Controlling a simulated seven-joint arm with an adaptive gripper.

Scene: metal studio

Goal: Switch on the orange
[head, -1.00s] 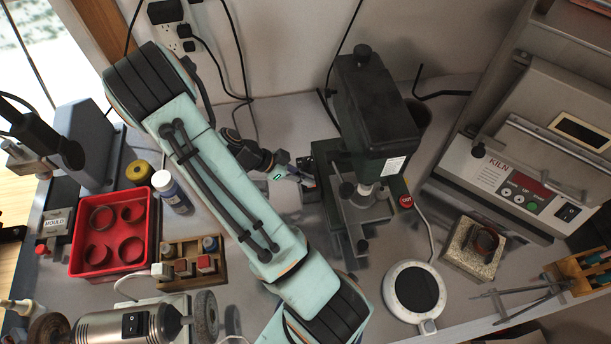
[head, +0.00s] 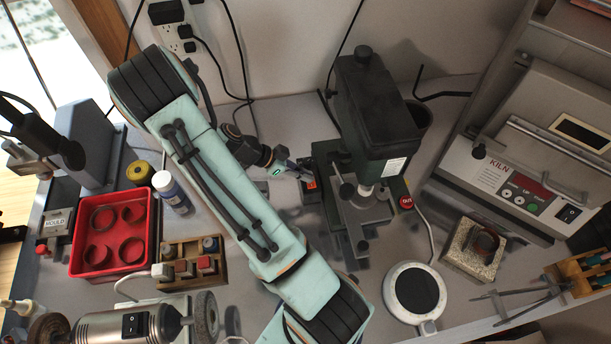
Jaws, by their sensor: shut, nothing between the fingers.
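A small orange switch (head: 311,184) sits on a dark plate at the left of the green drill press (head: 376,115). Whether it is on or off is too small to tell. My gripper (head: 302,173) reaches in from the left, past my pale green arm, and is shut with nothing held. Its tips are close beside the upper left of the switch. Whether they touch it I cannot tell.
A red button (head: 406,202) is on the press's right side. A round white hot plate (head: 417,290) stands in front of the press, and a kiln (head: 520,185) is at the right. A red tray (head: 114,235) and a wooden block rack (head: 190,262) are at the left.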

